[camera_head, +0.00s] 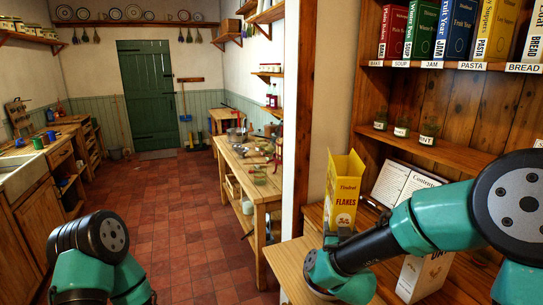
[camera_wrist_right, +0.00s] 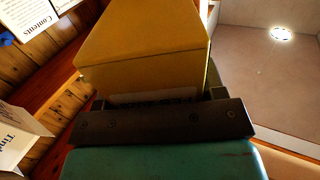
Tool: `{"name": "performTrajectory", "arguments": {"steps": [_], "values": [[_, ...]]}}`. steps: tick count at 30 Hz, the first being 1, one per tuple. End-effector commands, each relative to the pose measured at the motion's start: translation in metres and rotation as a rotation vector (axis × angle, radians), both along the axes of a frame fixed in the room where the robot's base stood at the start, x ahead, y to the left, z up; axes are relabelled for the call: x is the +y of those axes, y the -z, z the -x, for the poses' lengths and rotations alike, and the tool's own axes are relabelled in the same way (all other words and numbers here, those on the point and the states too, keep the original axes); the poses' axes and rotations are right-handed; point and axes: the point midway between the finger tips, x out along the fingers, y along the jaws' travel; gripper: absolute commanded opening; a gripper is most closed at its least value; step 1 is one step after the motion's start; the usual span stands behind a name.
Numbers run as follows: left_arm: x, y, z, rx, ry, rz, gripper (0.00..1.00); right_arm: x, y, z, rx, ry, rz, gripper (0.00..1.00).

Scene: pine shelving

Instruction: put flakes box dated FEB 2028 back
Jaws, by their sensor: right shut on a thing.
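The yellow flakes box (camera_head: 343,190) stands upright with its top flaps open, above the wooden counter at the shelf unit's left end. My right gripper (camera_head: 338,236) is shut on its lower part. In the right wrist view the yellow box (camera_wrist_right: 145,45) fills the middle above the dark jaws (camera_wrist_right: 160,118). A pale label with dark print shows there at the jaws, partly hidden, and I cannot read the full date. Only a part of my left arm shows at the lower left of the head view; its gripper is out of sight.
An open contents book (camera_head: 402,184) leans at the back. Open floor lies to the left.

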Motion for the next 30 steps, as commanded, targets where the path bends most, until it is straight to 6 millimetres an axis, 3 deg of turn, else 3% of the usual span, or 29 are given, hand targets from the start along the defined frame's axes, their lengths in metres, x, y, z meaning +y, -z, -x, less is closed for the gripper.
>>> {"name": "performTrajectory", "arguments": {"steps": [3, 7, 20, 26, 30], "values": [[0.000, 0.000, 0.000, 0.000, 0.000, 0.000, 0.28, -0.013, -0.003, 0.023, 0.000, -0.050, 0.001, 0.38], [0.000, 0.000, 0.000, 0.000, 0.000, 0.000, 0.28, -0.019, -0.004, 0.038, 0.001, -0.083, 0.001, 0.38], [0.000, 0.000, 0.000, 0.000, 0.000, 0.000, 0.28, -0.019, -0.003, 0.042, 0.000, -0.093, 0.000, 0.38], [0.000, 0.000, 0.000, 0.000, 0.000, 0.000, 0.28, -0.001, 0.010, 0.045, 0.003, -0.078, 0.002, 0.38], [0.000, 0.000, 0.000, 0.000, 0.000, 0.000, 0.28, 0.027, 0.031, 0.053, 0.005, -0.042, 0.004, 0.38]]}}
